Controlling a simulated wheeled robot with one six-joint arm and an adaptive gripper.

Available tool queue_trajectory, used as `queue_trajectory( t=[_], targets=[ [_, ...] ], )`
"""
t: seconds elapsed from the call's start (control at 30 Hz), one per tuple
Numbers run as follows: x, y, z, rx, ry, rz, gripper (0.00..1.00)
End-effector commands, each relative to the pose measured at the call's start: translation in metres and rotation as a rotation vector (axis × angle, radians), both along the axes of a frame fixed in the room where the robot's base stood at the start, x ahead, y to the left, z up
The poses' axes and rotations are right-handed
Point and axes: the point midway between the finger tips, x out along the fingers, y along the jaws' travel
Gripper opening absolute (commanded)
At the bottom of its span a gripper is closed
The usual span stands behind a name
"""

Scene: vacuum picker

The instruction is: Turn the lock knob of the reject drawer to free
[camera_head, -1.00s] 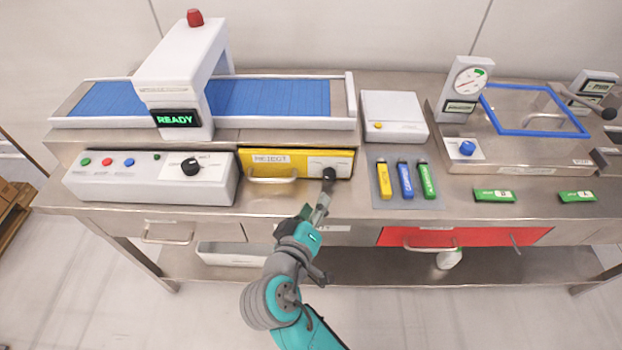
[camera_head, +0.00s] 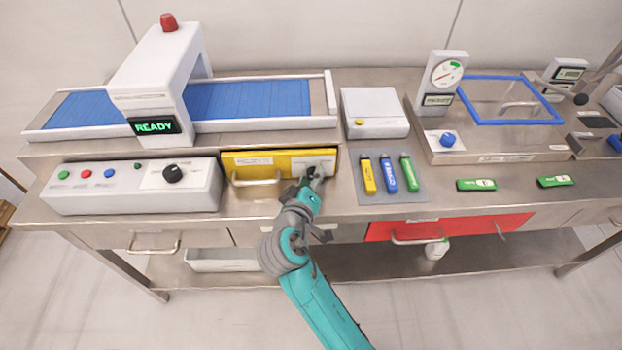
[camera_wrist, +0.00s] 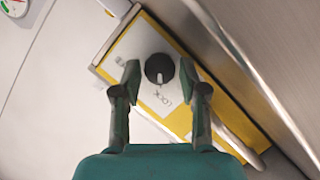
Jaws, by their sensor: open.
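The yellow reject drawer (camera_head: 240,162) is shut at the front of the bench under the conveyor, with a metal bar handle (camera_head: 256,180). Its black lock knob (camera_wrist: 159,68) sits on a pale plate (camera_wrist: 140,50) and carries a light pointer line. Part of a lock marking shows beside the knob. My gripper (camera_wrist: 162,80) is open, one finger on each side of the knob, with gaps visible between fingers and knob. In the head view my gripper (camera_head: 314,176) is at the right end of the drawer and largely hides the knob.
A white control box (camera_head: 130,188) with buttons and a black dial (camera_head: 173,173) stands left of the drawer. A grey mat (camera_head: 420,196) with coloured sticks lies to the right. A red drawer (camera_head: 470,226) is lower right. In the wrist view a metal surface (camera_wrist: 235,60) runs close by on the right.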

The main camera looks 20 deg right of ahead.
Motion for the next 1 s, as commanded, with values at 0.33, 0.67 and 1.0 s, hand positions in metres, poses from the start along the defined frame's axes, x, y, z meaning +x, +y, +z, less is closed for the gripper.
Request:
queue_trajectory(
  t=[0.33, 0.67, 1.0],
  targets=[
    [-0.0003, 0.0001, 0.0, 0.0, 0.0, 0.0, 0.0],
    [-0.0005, -0.0002, 0.0004, 0.038, -0.011, 0.001, 0.0],
    [-0.0014, -0.0025, 0.0012, 0.25, -0.079, -0.001, 0.0]
  ],
)
